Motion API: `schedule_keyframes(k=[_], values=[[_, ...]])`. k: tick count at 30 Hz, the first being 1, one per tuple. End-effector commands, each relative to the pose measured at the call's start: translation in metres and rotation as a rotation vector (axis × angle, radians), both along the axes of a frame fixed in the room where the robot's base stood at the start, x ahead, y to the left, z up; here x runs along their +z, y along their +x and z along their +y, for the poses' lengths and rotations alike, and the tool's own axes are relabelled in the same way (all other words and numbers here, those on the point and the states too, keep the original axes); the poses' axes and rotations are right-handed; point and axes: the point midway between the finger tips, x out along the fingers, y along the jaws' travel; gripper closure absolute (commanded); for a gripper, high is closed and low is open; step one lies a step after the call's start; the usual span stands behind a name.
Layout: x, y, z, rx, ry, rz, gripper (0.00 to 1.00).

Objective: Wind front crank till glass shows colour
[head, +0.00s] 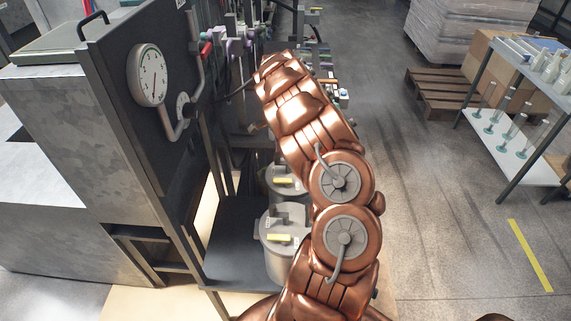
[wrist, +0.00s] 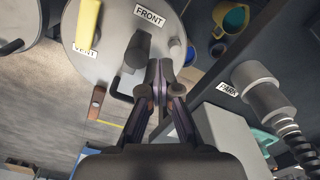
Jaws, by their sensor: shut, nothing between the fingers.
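In the wrist view, my gripper (wrist: 160,78) is shut and empty, its fingertips close together. They overlap the edge of a round pale lid (wrist: 112,62) labelled FRONT (wrist: 149,15). A dark upright block (wrist: 137,48) and a small grey knob (wrist: 176,48) stand on the lid, left and right of the fingertips. A dark bent rod (wrist: 119,88) and a brown grip (wrist: 96,102) show lower left, perhaps the crank; I cannot tell whether they join. A yellow bar (wrist: 87,24) lies on the lid. I cannot make out any glass or colour in it. In the head view my arm hides my gripper.
In the head view, two pale pots (head: 275,262) (head: 284,181) stand on a dark shelf (head: 240,255) beside my arm. A panel with a dial gauge (head: 148,76) rises to the left. A pipe fitting (wrist: 262,88) is right in the wrist view.

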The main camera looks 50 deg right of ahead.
Motion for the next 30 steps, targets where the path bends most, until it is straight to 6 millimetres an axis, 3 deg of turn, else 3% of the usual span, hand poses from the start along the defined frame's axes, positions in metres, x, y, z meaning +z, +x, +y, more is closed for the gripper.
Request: schedule_keyframes(k=[15,30], values=[[-0.021,0.0,0.001,0.002,0.001,0.001,1.0],[-0.02,0.002,-0.001,0.001,-0.008,-0.001,1.0]])
